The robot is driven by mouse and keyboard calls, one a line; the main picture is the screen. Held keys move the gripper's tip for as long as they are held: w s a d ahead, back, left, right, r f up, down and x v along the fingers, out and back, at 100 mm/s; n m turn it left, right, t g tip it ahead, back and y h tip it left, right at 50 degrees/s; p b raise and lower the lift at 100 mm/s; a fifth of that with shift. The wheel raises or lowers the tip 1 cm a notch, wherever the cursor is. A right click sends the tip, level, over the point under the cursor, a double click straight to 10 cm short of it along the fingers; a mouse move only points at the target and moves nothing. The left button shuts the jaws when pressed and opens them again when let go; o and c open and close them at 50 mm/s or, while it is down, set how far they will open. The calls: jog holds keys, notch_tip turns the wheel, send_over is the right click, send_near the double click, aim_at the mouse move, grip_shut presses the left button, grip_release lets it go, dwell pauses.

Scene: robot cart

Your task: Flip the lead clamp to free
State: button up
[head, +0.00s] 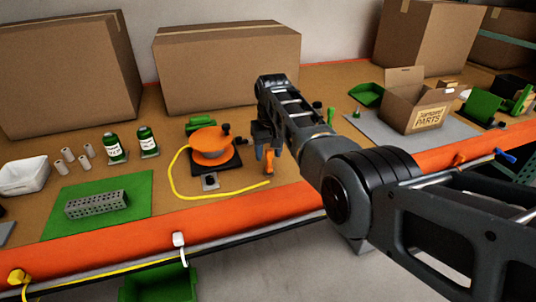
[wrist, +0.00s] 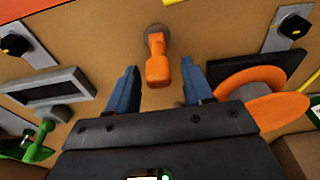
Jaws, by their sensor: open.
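An orange lever (head: 269,161), which looks like the lead clamp, stands on the brown bench top near its front edge. In the wrist view the orange lever (wrist: 157,70) has a round base and lies between the two blue fingers, with gaps on both sides. My gripper (wrist: 158,78) is open and points down at it, not visibly touching. In the head view my gripper (head: 264,142) is just above the lever and partly hides it. A yellow lead (head: 215,196) curves from the orange reel (head: 211,143) and ends near the lever.
The reel (wrist: 268,95) and a knob plate (wrist: 290,28) are right of the fingers in the wrist view. A grey frame (wrist: 45,92) and a green-handled lever (wrist: 42,136) are left. A green mat (head: 130,190) and an open parts box (head: 415,100) are farther off.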

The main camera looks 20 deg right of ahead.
jog(key=shift+s+r, duration=0.25)
jog(key=shift+r, duration=1.1)
jog(key=shift+s+r, duration=0.2)
jog(key=shift+r, duration=1.15)
